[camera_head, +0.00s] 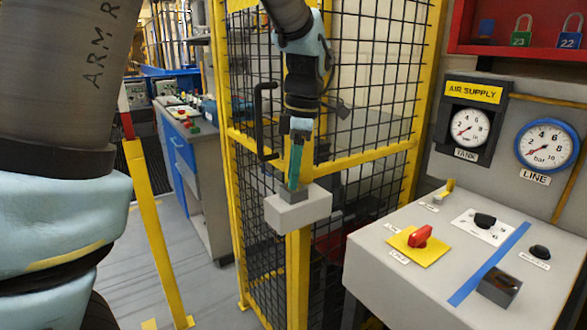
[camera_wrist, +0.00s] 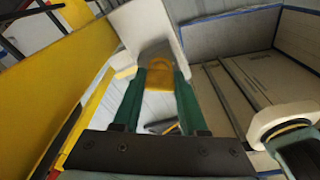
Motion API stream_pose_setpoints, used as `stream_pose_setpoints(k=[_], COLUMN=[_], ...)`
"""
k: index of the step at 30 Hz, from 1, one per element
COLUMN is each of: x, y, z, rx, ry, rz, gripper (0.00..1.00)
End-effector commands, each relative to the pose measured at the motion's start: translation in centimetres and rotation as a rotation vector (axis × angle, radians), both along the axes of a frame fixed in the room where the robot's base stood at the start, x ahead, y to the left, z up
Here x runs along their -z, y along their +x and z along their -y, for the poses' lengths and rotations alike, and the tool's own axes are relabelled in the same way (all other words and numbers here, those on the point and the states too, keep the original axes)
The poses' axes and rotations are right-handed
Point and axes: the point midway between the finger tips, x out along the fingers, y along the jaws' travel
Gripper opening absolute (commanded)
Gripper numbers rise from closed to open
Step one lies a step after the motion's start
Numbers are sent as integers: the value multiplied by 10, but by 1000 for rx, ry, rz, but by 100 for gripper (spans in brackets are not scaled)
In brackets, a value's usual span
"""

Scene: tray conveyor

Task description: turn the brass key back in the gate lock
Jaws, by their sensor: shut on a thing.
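The gate lock is a light grey box (camera_head: 300,212) on the yellow gate post, with a darker grey block on its top. My gripper (camera_head: 295,184) points down at this block, with its green fingers just above the box. In the wrist view, the brass key's yellow bow (camera_wrist: 159,82) sits between the two green fingers, and my gripper (camera_wrist: 159,68) is shut on it. The pale lock box (camera_wrist: 143,24) lies just beyond the fingertips. In the head view the key is hidden by the fingers, and its turn angle cannot be told.
The yellow-framed mesh gate (camera_head: 370,160) stands behind my gripper, with a black handle (camera_head: 264,120) to the left. A grey control console (camera_head: 440,270) with a red knob (camera_head: 420,236) stands at the right. A yellow post (camera_head: 152,230) stands left of the gate.

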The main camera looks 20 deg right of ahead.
Motion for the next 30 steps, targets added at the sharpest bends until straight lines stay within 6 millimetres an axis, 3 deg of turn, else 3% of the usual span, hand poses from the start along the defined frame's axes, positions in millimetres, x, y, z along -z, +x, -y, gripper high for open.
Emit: stream_pose_setpoints(k=[13, 30], x=[-1, -2], y=[0, 0], z=[0, 0], rx=[-21, -186], ry=[0, 0], rz=[0, 0], gripper=[0, 0])
